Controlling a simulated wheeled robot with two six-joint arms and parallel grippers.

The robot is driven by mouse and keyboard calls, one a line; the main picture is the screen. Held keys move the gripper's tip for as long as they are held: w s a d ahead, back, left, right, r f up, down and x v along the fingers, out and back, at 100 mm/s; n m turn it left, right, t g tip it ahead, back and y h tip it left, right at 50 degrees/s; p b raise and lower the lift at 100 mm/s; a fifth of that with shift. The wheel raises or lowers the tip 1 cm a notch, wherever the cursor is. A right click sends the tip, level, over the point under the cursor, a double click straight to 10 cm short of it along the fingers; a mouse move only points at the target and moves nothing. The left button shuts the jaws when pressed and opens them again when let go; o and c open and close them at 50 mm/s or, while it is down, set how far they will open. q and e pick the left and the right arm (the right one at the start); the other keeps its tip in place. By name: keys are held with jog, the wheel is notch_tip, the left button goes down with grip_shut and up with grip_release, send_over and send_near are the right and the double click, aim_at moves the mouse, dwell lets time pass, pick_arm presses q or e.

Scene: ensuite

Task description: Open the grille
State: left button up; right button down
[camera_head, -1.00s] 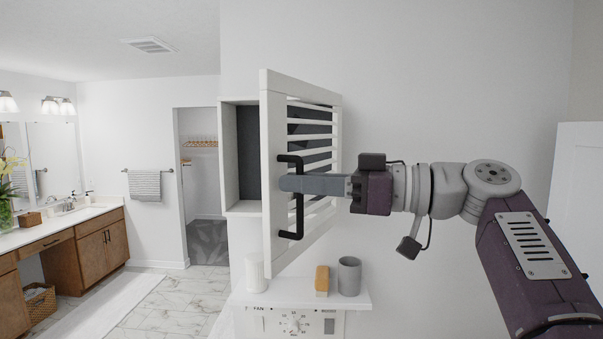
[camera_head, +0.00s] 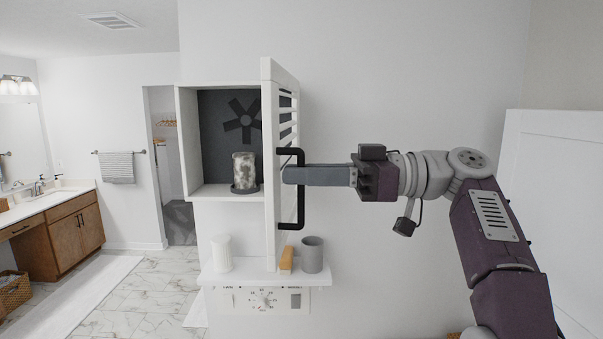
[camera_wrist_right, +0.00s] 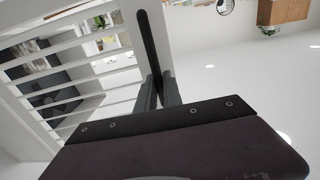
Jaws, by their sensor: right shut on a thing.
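The grille (camera_head: 270,130) is a white slatted door on a wall box (camera_head: 188,140), and it stands wide open, seen almost edge-on. A black bar handle (camera_head: 301,205) is on its front. My right gripper (camera_head: 290,174) is shut on the handle, coming in from the right. In the right wrist view the fingers (camera_wrist_right: 158,92) close around the black handle (camera_wrist_right: 146,40), with the white slats (camera_wrist_right: 75,75) to the left. Inside the box are a dark fan (camera_head: 243,121) and a mottled grey cylinder (camera_head: 244,170) on a dark base. My left gripper is not in view.
Below the box a white shelf (camera_head: 262,276) holds a white ribbed cup (camera_head: 222,254), a tan block (camera_head: 287,260) and a grey cup (camera_head: 312,254). A dial panel (camera_head: 262,299) is under it. A white panel (camera_head: 560,200) stands at the right.

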jog(key=c, duration=1.8)
grip_release()
jog(key=shift+o, duration=0.2)
jog(key=d+p, duration=0.1)
jog(key=d, duration=0.8)
jog(key=shift+s, duration=0.35)
